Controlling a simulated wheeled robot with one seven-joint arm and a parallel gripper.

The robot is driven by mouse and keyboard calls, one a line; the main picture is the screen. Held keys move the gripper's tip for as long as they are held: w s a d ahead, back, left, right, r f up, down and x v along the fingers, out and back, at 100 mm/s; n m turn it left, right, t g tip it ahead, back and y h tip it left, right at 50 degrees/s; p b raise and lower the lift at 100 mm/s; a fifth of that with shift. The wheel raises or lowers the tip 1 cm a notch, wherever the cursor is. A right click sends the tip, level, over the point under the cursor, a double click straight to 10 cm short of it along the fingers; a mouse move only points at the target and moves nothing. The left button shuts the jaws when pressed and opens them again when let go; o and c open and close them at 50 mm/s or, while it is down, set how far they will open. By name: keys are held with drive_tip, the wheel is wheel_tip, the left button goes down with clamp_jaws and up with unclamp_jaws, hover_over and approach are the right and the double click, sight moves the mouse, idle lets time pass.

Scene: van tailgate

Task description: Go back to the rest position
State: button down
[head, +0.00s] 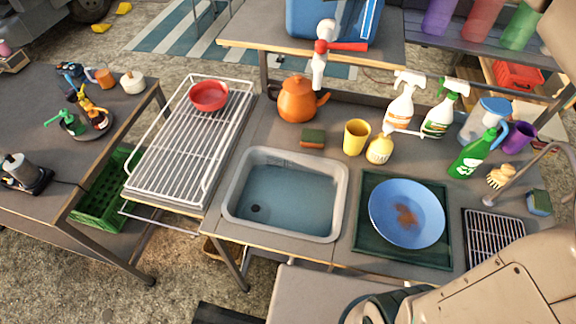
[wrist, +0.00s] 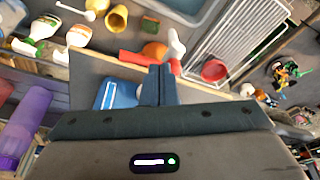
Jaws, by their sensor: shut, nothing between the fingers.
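My gripper (wrist: 159,84) shows in the wrist view with its two fingers pressed together and nothing between them. It is in the air, apart from the things around it. In the head view only part of my arm shows at the lower right, and the fingertips are out of that picture. The wrist view looks over the counter from the far side, with the blue cooler box (wrist: 118,95) and the red-handled tap (wrist: 176,45) beyond the fingers.
A sink (head: 285,232) with water is in the counter. A blue stained plate (head: 407,214) lies on a green mat (head: 371,256). Spray bottles (head: 403,104), an orange kettle (head: 297,100) and a yellow cup (head: 356,137) stand behind. A wire rack (head: 172,160) holds a red bowl (head: 209,95).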

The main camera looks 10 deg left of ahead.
drive_tip(key=shift+s+r, duration=0.1)
drive_tip(key=shift+r, duration=0.1)
idle(0.4)
drive_tip(key=s+d+f+m, duration=0.2)
drive_tip(key=s+d+f, duration=0.4)
drive_tip(key=d+f, duration=0.2)
drive_tip(key=s+d+f+m+t+h+b, duration=0.1)
drive_tip(key=s+d+f+m, duration=0.2)
drive_tip(key=s+d+f, duration=0.3)
wheel_tip(320, 180, down, 5)
drive_tip(key=d, duration=0.2)
drive_tip(key=shift+s+d+f+m, duration=0.2)
drive_tip(key=shift+s+d+m, duration=0.1)
drive_tip(key=shift+s, duration=0.1)
drive_tip(key=shift+a, duration=0.1)
